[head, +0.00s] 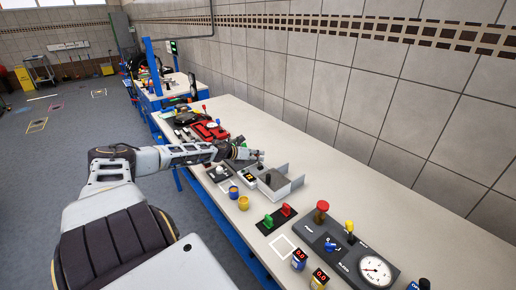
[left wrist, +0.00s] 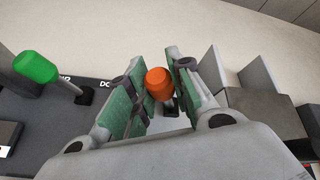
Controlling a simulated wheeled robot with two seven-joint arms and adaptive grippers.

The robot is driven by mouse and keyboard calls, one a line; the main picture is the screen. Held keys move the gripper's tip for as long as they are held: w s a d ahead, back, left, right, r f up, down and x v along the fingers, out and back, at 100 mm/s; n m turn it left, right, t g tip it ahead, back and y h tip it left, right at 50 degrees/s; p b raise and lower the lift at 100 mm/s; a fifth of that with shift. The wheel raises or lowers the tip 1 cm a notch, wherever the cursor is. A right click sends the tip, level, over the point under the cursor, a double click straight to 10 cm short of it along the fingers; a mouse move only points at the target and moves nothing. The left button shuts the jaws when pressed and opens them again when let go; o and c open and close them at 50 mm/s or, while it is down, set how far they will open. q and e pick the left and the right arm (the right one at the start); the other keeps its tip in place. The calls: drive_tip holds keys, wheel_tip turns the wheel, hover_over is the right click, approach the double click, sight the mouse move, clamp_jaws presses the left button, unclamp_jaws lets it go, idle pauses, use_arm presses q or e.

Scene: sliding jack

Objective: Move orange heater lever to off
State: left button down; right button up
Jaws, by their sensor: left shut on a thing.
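The orange heater lever (left wrist: 159,84) has a rounded orange knob on a dark stem and stands between the green-padded fingers of my left gripper (left wrist: 157,66) in the left wrist view. The left gripper is shut on the knob. In the head view my left gripper (head: 247,154) is over the middle of the bench, and I cannot make out the orange lever there. A green-knobbed lever (left wrist: 37,68) stands left of the gripper on the dark panel (left wrist: 60,108) in the left wrist view. My right gripper is not in view.
Light grey upright plates (head: 281,181) stand just right of the gripper on the bench (head: 372,208). A red device (head: 205,131) is farther back. The tiled wall runs behind.

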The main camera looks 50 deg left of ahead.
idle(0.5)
use_arm(q)
drive_tip(key=c, duration=1.5)
unclamp_jaws()
drive_tip(key=shift+c, duration=0.2)
drive_tip(key=shift+s+a+r, duration=0.15)
drive_tip(key=shift+s+a, duration=0.15)
drive_tip(key=shift+s, duration=0.35)
drive_tip(key=shift+v, duration=1.25)
drive_tip(key=shift+v, duration=1.1)
drive_tip(key=shift+v, duration=2.9)
drive_tip(key=shift+d+r, duration=0.1)
drive_tip(key=shift+n, duration=0.4)
